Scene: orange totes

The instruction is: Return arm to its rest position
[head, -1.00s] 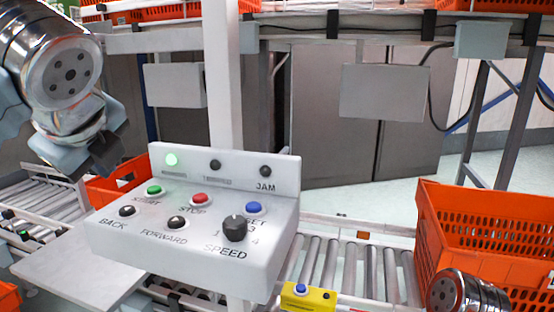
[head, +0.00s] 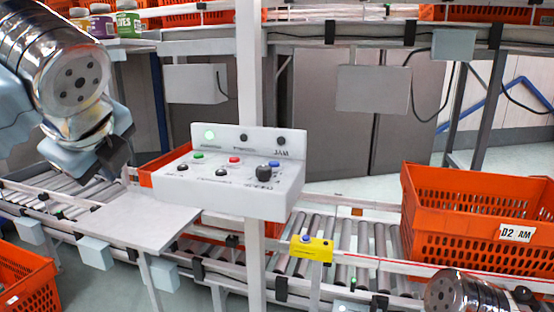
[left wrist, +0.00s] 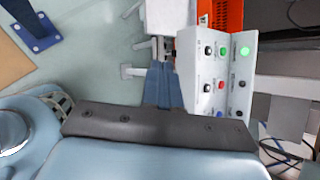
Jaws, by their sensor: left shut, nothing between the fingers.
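My left arm comes in from the upper left of the head view, with its left gripper (head: 115,160) hanging at the left of the grey control panel (head: 225,195). In the left wrist view the blue-grey fingers of the left gripper (left wrist: 163,85) are together, with nothing between them. The control panel (left wrist: 215,80) shows there to their right, apart from them. A green lamp glows on the panel. Part of my right arm shows at the lower right of the head view; its gripper is out of view.
A large orange tote (head: 480,215) stands on the roller conveyor (head: 340,250) at the right. Another orange tote (head: 22,280) is at the lower left. A white post (head: 250,80) rises behind the panel. A yellow button box (head: 312,250) sits on the conveyor's near rail.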

